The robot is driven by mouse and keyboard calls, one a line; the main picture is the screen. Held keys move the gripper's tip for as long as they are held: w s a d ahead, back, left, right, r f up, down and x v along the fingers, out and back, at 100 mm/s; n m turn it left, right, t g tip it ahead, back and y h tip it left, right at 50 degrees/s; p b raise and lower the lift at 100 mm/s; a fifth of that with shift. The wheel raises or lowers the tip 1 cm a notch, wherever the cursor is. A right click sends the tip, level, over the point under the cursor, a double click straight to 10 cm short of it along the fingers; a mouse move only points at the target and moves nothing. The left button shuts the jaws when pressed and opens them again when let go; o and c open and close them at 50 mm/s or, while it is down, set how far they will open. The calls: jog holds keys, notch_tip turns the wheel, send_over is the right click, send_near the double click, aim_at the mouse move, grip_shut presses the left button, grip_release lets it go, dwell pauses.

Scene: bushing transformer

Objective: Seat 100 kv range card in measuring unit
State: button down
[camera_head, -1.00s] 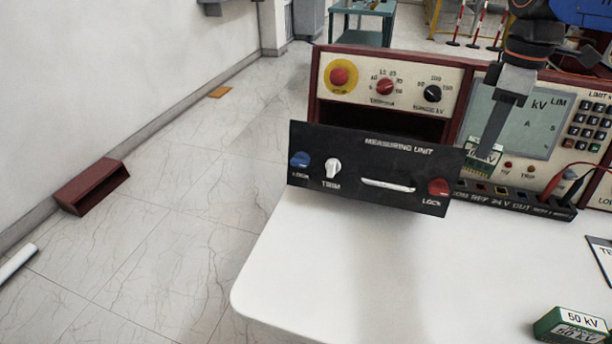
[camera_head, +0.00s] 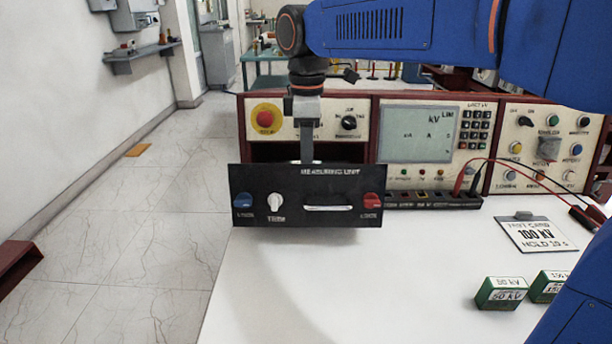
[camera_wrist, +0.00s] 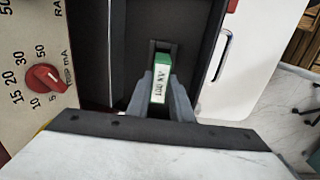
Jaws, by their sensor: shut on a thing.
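The measuring unit (camera_head: 306,195) is a black-fronted drawer pulled out of the console, with a blue knob, a white trim knob, a white handle and a red lock knob. My gripper (camera_wrist: 160,92) is shut on the green range card (camera_wrist: 160,82), whose white label reads 100 kV. In the wrist view the card is over the drawer's inside, at a dark rectangular slot (camera_wrist: 161,46). How deep it sits in the slot I cannot tell. In the head view the gripper reaches down behind the black front panel, which hides the fingertips and the card.
A 50 kV card (camera_head: 501,293) and another green card (camera_head: 548,286) stand on the white table (camera_head: 350,290). A test card reading 100 kV (camera_head: 537,234) lies behind them. Red and black leads (camera_head: 520,166) run at the right. The front table is clear.

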jog(key=shift+d+f, duration=0.1)
jog(key=shift+f, duration=2)
jog(key=c, duration=1.7)
grip_release()
jog(key=shift+s, duration=0.1)
jog(key=shift+c, duration=0.2)
jog(key=shift+o, duration=0.8)
jog(key=shift+f, duration=0.15)
jog(key=shift+r, duration=0.25)
